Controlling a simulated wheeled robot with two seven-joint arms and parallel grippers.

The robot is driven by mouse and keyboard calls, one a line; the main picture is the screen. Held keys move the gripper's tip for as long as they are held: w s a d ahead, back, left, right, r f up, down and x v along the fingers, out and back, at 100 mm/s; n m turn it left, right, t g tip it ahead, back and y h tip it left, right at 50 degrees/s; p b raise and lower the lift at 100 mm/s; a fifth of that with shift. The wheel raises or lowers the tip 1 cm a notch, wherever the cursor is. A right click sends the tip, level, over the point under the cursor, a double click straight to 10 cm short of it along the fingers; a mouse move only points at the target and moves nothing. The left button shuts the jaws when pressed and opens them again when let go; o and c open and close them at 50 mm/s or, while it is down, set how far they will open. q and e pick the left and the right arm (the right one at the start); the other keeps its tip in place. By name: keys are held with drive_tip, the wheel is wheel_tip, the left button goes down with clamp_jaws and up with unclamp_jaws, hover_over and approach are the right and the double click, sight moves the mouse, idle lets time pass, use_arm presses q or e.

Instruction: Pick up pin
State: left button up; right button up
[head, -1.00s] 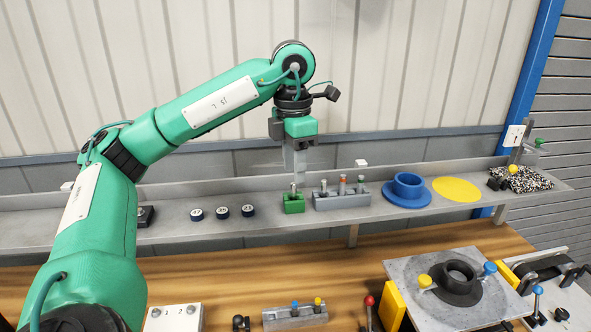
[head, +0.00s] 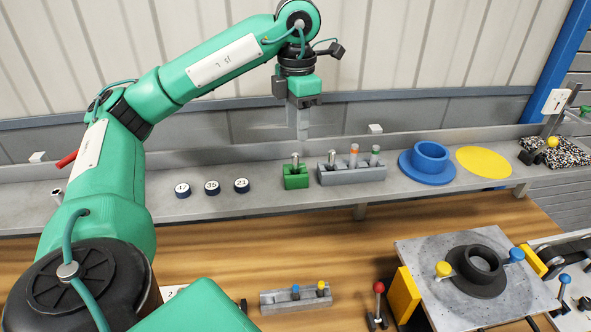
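A metal pin (head: 295,160) stands upright in a small green block (head: 296,180) on the grey shelf. Beside it, a grey block (head: 352,175) holds several upright pins: a plain metal pin (head: 332,158), one with an orange-red band (head: 354,153) and one with a green-grey top (head: 375,155). My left gripper (head: 303,134) points down just above and behind the green block's pin in the picture. A small gap shows between its tip and the pin. Its fingers overlap from this side, so their opening is hidden. My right gripper is not in view.
Dark round pieces (head: 212,187) lie on the shelf (head: 270,198) to the left. A blue flanged ring (head: 428,160) and yellow disc (head: 484,161) are to the right. Below, the wooden bench (head: 240,255) carries a grey block with blue and yellow knobs (head: 296,301) and a clamped plate (head: 420,255).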

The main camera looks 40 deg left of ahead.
sight(295, 154)
use_arm(q)
drive_tip(key=shift+s+d+f+b, duration=0.15)
drive_tip(key=shift+f+b, duration=0.3)
drive_tip(key=shift+f, duration=1.5)
drive_tip(key=shift+s+f, duration=0.15)
drive_tip(key=shift+f, duration=0.45)
wheel_tip(295, 154, down, 3)
drive_tip(key=shift+s+r+p, duration=0.1)
drive_tip(key=shift+p, duration=0.55)
drive_tip(key=shift+f, duration=0.4)
drive_tip(key=shift+c, duration=0.2)
clamp_jaws()
